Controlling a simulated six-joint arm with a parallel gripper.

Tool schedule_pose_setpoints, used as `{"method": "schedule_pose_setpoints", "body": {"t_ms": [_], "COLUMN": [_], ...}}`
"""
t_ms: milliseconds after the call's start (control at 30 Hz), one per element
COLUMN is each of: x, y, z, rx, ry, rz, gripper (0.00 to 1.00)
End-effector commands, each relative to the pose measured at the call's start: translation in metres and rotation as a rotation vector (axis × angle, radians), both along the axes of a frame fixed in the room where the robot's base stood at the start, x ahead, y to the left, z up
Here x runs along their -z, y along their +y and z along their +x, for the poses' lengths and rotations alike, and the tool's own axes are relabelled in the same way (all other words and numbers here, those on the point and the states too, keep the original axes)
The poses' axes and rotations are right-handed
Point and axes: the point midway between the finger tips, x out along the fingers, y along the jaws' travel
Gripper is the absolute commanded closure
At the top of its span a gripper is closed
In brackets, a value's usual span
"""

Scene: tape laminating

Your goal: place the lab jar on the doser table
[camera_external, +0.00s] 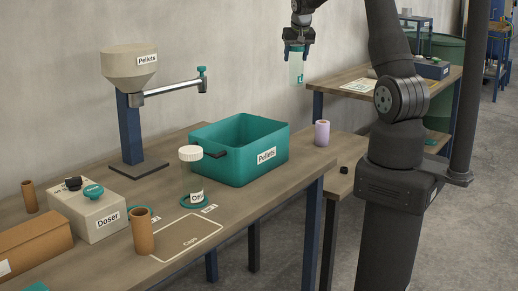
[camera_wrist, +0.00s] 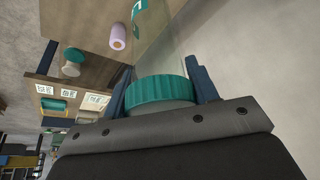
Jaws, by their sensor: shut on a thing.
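My gripper (camera_external: 297,48) is high near the wall, above and right of the teal bin. It is shut on the lab jar (camera_external: 297,70), a clear jar with a teal mark low on its side, hanging upright in the air. In the wrist view my gripper (camera_wrist: 161,82) has its blue fingers either side of the jar's ribbed teal lid (camera_wrist: 160,90); the clear body extends beyond it. The doser table (camera_external: 115,262) is the long wooden table at left, with the white Doser box (camera_external: 98,212) on it. The jar is clear of this table.
The teal Pellets bin (camera_external: 238,150), the pellet hopper (camera_external: 130,70) with its side arm, a white-capped jar (camera_external: 190,175) and a brown cylinder (camera_external: 143,232) stand on the doser table. A lilac cylinder (camera_external: 322,134) is right of the bin. The outlined Caps area (camera_external: 188,240) is empty.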

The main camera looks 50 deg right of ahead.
Motion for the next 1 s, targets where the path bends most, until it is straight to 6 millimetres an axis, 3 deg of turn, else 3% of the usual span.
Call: {"method": "schedule_pose_setpoints", "body": {"t_ms": [33,200,500,767,1000], "x": [0.0,0.0,0.0,0.0,0.0], "y": [0.025,0.101,0.244,0.373,0.491], "z": [0.015,0.051,0.089,0.093,0.072], "rx": [-0.051,-0.199,-0.463,-0.689,-0.898], "ry": [0.0,-0.001,-0.001,-0.001,-0.001], "rz": [0.0,0.001,0.001,0.001,0.002], "gripper": [0.82,0.82,0.82,0.82,0.82]}}
